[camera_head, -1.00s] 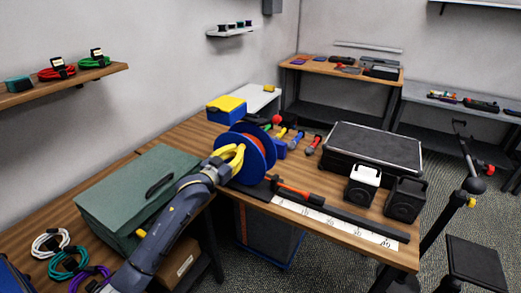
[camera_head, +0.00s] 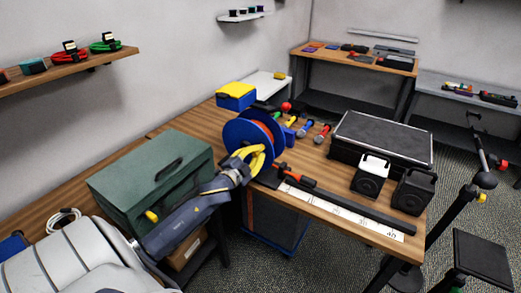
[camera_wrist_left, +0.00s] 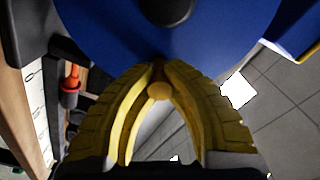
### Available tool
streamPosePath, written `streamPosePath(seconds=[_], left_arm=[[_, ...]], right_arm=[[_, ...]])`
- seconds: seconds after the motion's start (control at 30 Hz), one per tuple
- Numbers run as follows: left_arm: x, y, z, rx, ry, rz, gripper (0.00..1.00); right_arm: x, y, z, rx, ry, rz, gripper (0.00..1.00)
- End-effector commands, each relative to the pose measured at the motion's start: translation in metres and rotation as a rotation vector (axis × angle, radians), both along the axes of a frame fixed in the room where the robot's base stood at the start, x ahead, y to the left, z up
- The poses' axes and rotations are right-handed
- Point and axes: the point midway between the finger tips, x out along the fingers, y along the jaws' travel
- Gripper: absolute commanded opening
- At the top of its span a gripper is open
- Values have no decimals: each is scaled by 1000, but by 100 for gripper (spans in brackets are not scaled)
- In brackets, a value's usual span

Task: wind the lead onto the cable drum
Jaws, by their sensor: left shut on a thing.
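The cable drum (camera_head: 238,132) has blue flanges and stands on the near table. Orange lead (camera_head: 263,127) shows between the flanges. My left gripper (camera_head: 254,160), with yellow fingers, is at the near face of the drum. In the left wrist view, its fingertips (camera_wrist_left: 158,66) close together against the blue flange (camera_wrist_left: 100,25). They are shut around a small yellowish knob (camera_wrist_left: 159,91) that stands out from the flange. The fingers partly hide the knob's stem. My right gripper is not in view.
A green toolbox (camera_head: 125,185) stands left of the drum. A black case (camera_head: 385,133) and two speakers (camera_head: 370,178) stand right. An orange-and-black item (camera_head: 302,180) and a ruler strip (camera_head: 345,218) lie near the front edge. Colored-handled tools (camera_head: 305,129) lie behind.

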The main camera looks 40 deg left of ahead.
Motion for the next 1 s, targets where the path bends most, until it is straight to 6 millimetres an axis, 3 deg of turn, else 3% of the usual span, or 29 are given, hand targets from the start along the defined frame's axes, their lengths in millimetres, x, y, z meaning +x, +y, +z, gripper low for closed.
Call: streamPosePath(seconds=[0.3, 0.83, 0.87, 1.0], left_arm=[[0, 0, -8, 109, 10, 5, 0], [0, 0, -9, 130, 11, 6, 0], [0, 1, -9, 129, 11, 6, 10], [0, 0, -9, 128, 11, 6, 27]], right_arm=[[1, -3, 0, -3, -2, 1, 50], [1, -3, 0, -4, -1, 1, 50], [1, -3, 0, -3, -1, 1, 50], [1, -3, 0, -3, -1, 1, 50]])
